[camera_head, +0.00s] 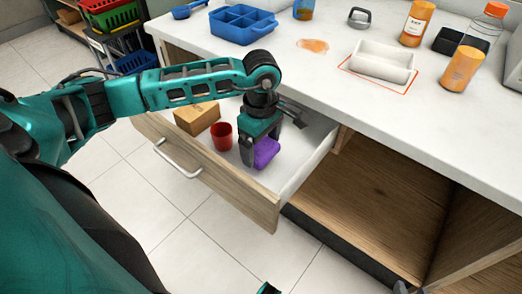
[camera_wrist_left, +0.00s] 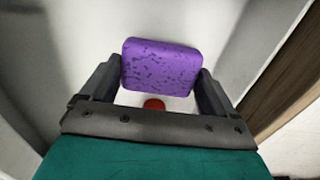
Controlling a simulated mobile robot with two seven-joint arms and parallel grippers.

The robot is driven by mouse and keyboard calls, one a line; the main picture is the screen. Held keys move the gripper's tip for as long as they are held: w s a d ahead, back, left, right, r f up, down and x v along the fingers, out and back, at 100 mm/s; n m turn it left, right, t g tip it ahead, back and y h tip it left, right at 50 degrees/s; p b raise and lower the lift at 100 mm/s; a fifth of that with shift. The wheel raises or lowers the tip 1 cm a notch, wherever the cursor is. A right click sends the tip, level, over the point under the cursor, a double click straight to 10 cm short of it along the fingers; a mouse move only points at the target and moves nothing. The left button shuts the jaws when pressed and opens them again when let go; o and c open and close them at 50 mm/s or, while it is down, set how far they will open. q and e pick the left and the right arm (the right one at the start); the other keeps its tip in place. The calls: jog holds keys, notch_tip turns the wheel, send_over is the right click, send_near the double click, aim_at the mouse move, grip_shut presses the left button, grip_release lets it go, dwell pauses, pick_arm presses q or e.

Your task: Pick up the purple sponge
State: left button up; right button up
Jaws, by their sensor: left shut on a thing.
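The purple sponge (camera_head: 266,152) is in the open drawer, between the fingers of my left gripper (camera_head: 258,155). In the left wrist view the sponge (camera_wrist_left: 160,67) is a speckled purple block, and my left gripper (camera_wrist_left: 158,88) has a finger against each of its sides. The gripper is shut on it, reaching down into the drawer from above. The head view does not clearly show whether the sponge touches the drawer floor. My right gripper cannot be made out.
The open drawer (camera_head: 228,187) also holds a red cup (camera_head: 222,136) and a cardboard-coloured box (camera_head: 197,118), both left of the gripper. The countertop (camera_head: 330,95) overhangs behind, bearing a blue divided tray (camera_head: 243,24), a white holder (camera_head: 383,62) and orange bottles (camera_head: 463,69). An open cabinet (camera_head: 370,215) is at right.

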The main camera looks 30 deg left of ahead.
aim_at(261, 147)
pick_arm(q)
notch_tip(261, 147, up, 16)
jog(key=p, duration=0.2)
jog(key=o, duration=0.5)
jog(key=shift+c, duration=0.2)
jog(key=shift+p, duration=0.3)
jog(key=c, duration=0.4)
